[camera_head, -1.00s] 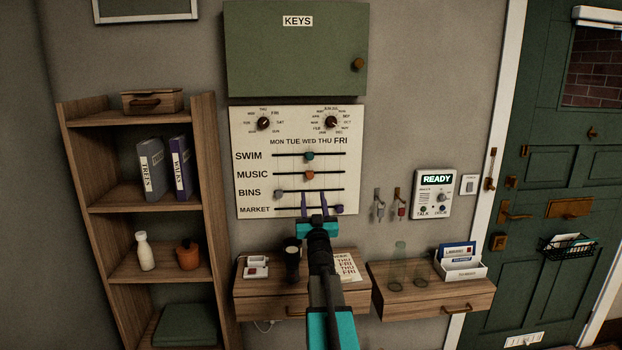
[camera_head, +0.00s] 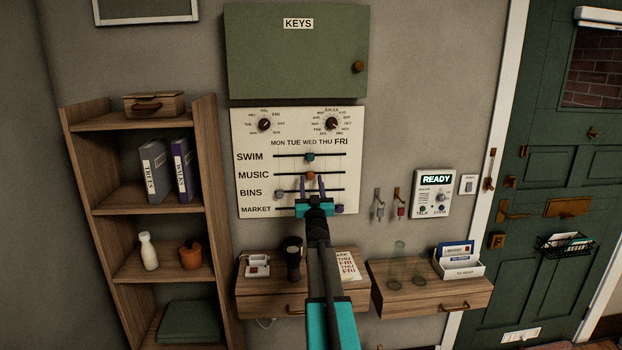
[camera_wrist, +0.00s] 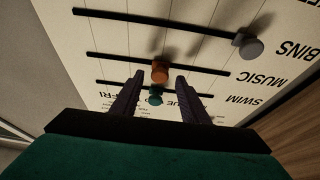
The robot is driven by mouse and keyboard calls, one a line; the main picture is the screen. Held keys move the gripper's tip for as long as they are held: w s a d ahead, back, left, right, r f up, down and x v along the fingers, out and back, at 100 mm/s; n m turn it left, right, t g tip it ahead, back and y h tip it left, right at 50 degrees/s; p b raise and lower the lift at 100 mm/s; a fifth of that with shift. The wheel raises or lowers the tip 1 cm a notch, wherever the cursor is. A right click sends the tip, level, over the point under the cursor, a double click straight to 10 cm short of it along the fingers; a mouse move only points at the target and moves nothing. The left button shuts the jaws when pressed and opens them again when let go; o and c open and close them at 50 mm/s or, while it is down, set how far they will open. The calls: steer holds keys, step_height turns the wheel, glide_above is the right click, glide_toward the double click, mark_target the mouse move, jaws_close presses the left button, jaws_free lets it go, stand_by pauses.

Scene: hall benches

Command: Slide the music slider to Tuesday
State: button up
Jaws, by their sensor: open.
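The slider board (camera_head: 250,120) hangs on the wall with day labels MON to FRI above several horizontal tracks. The music slider's orange knob (camera_head: 310,174) sits about under WED on the MUSIC track. My gripper (camera_head: 310,182) is open just below that knob, its two purple fingers pointing up at the board. In the wrist view, which shows the board upside down, the orange knob (camera_wrist: 160,70) appears between the fingertips (camera_wrist: 159,77). I cannot tell whether they touch it. The teal swim knob (camera_wrist: 155,97) shows between the fingers lower in that view.
The grey bins knob (camera_head: 280,194) is at the left of its track; the purple market knob (camera_head: 339,209) is at the right. A green key cabinet (camera_head: 296,60) is above, with a drawer shelf (camera_head: 270,308) below. A bookshelf (camera_head: 107,222) stands left.

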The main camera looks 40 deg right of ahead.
steer(key=shift+x, duration=0.9)
steer(key=shift+c, duration=0.5)
jaws_close()
